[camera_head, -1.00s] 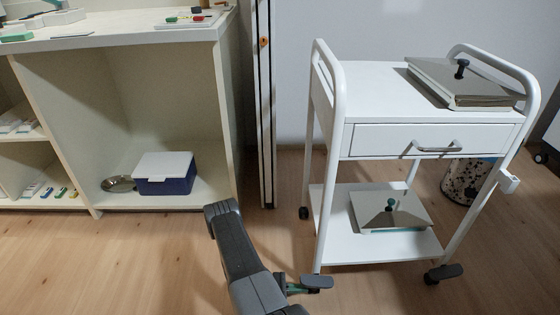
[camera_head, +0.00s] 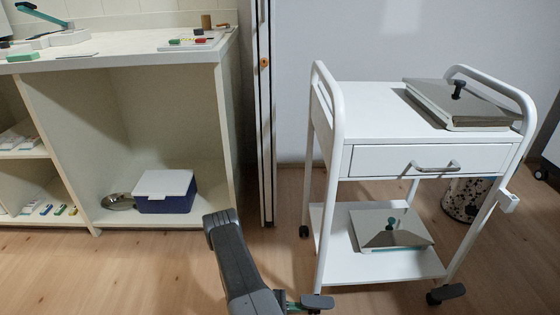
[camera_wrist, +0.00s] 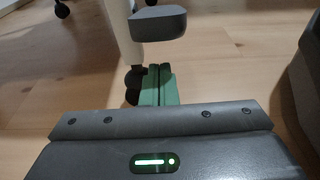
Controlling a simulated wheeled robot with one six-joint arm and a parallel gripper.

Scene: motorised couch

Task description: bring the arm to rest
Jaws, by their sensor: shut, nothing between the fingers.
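My arm (camera_head: 240,262) reaches up from the bottom of the head view, in front of the white trolley's left side. My gripper shows in the wrist view as two green fingers (camera_wrist: 158,80) shut together with nothing between them. In the head view only a bit of green (camera_head: 293,305) shows beside the arm, low at the bottom edge. The fingers are close to the trolley's grey foot pedal (camera_wrist: 158,22), which also shows in the head view (camera_head: 317,301). I cannot tell whether they touch it.
The white trolley (camera_head: 430,128) carries a lidded metal tray (camera_head: 460,100) on top and another (camera_head: 390,228) on its lower shelf. An open cabinet (camera_head: 140,110) at left holds a blue box with a white lid (camera_head: 165,192) and a metal bowl (camera_head: 117,201). Wooden floor lies between.

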